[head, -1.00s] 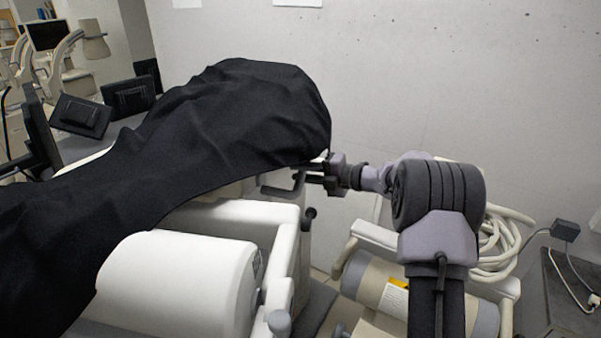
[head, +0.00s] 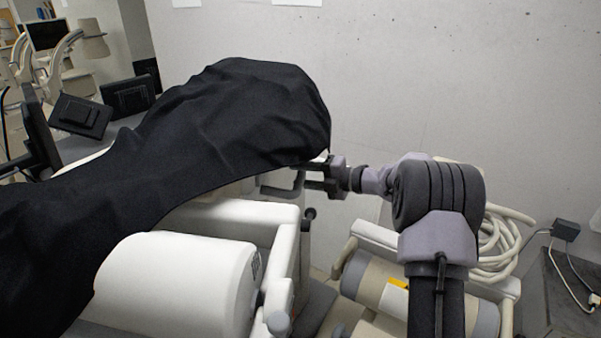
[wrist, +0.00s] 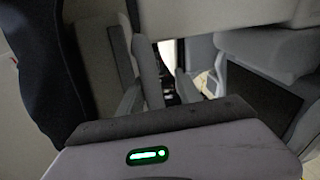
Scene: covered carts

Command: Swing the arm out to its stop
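A black cloth (head: 225,115) drapes over the cart's arm, so most of the arm's shape is hidden. My gripper (head: 312,176) comes in from the right and is beside the handle's right end. Its two fingers look apart, one above the other, in the head view. In the wrist view a gap shows between the fingers (wrist: 168,88). I cannot tell whether they touch the handle.
A white cart body with a rounded drum (head: 175,285) stands below the cloth. A beige cart (head: 365,280) with coiled hose (head: 500,245) is under my arm. Dark monitors (head: 128,97) stand at the left. A pale wall (head: 430,80) closes the back.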

